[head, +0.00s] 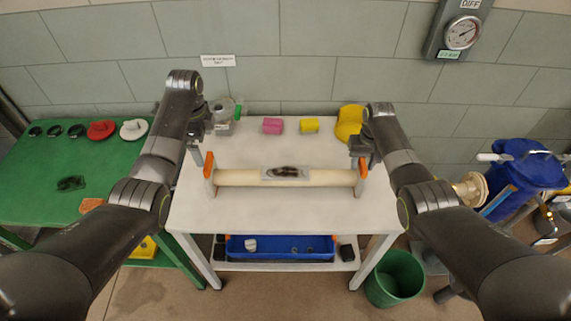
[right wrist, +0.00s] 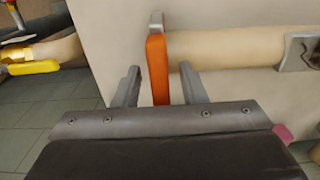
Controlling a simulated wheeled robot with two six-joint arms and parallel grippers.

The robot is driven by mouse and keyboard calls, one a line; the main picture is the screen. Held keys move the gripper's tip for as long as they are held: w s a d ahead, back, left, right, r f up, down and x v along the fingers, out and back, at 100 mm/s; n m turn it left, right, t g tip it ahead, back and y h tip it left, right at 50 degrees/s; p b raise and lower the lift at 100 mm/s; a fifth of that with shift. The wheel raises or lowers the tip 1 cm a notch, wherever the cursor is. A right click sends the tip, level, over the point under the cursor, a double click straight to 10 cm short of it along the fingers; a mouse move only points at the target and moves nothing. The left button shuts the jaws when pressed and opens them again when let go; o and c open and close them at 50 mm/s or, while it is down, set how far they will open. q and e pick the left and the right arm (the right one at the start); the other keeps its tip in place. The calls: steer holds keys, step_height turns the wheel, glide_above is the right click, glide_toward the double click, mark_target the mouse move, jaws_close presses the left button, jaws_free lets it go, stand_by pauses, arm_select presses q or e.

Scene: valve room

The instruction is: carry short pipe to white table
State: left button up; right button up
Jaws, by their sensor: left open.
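A beige short pipe (head: 235,178) lies across the white table (head: 285,212), with a grey patch with dark marks at its middle. An upright orange handle stands at each end, the left handle (head: 209,172) and the right handle (head: 362,174). My left gripper (head: 197,156) is open just behind and above the left handle. My right gripper (head: 358,152) is by the right handle. In the right wrist view its fingers (right wrist: 160,88) are spread on both sides of the orange handle (right wrist: 157,65), with gaps. The pipe (right wrist: 225,52) runs right from it there.
Pink (head: 273,126) and yellow (head: 309,125) pieces and a yellow object (head: 349,124) are along the table's back. A green table (head: 30,180) with valve wheels stands left. A green bin (head: 394,278) and blue barrel (head: 530,165) stand right. A blue tray (head: 280,257) sits below.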

step_height(320, 180, up, 11)
steer(key=shift+f, duration=0.2)
steer(key=shift+s, duration=0.1)
stand_by(0.5)
